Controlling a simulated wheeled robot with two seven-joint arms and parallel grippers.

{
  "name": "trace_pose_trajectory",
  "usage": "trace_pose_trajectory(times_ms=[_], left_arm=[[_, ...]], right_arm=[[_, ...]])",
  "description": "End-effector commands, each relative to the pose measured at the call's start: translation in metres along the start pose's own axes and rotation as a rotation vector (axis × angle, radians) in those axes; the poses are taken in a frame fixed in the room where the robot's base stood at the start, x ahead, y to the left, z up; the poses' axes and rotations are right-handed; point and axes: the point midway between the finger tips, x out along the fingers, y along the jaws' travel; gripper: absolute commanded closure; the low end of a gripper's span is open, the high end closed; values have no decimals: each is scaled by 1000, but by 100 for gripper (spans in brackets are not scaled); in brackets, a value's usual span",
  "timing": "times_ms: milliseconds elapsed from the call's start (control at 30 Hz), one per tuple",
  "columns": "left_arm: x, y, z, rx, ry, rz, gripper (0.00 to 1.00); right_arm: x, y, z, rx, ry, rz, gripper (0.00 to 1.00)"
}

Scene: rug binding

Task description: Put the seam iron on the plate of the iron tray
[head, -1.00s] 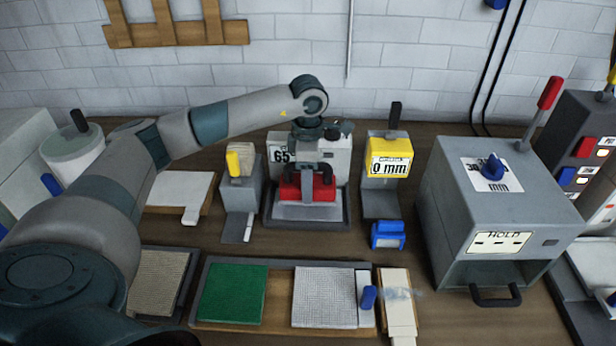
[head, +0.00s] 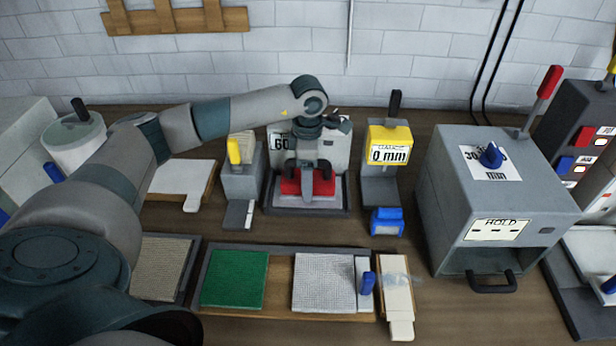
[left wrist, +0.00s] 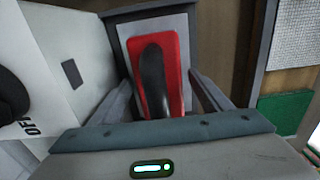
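The seam iron (head: 289,188), red with a black handle, sits on the pale plate (head: 308,203) of the dark iron tray (head: 268,207), in front of the white box. In the left wrist view the iron (left wrist: 173,48) lies flat within the pale plate (left wrist: 187,28), its black handle running lengthwise. My left gripper (head: 309,182) is low over the iron. Its fingers (left wrist: 160,98) stand wide apart on either side of the iron, with gaps beside the handle. The iron's near end is hidden behind the gripper body. My right gripper is not in view.
The white box (head: 340,150) reading about 60 stands behind the tray. A grey holder with a yellow knob (head: 238,180) stands left, a yellow 0 mm gauge (head: 390,145) right. A board with green (head: 235,280) and white pieces lies in front. A grey HOLD machine (head: 500,190) stands right.

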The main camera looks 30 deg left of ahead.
Motion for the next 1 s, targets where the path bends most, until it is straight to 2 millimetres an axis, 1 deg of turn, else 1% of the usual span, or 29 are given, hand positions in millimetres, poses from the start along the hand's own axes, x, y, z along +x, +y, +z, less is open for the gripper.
trace_pose_trajectory(times_ms=[167, 233, 367, 567, 800, 867, 933, 1000], left_arm=[[-2, 0, 0, 0, 0, 0, 28], [-4, 0, 0, 0, -1, 1, 28], [-15, 1, 1, 1, -3, 3, 28], [-45, 1, 0, 0, -3, 5, 28], [-90, 1, 1, 0, -3, 4, 28], [-99, 1, 0, 0, -2, 4, 28], [-107, 1, 1, 0, -2, 2, 28], [-113, 0, 0, 0, -1, 1, 28]], right_arm=[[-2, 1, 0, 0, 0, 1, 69], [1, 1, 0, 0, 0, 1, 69], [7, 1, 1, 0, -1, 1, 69], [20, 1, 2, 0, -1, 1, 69], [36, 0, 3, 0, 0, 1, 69], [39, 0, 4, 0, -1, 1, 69], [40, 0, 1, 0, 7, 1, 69], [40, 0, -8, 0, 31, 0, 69]])
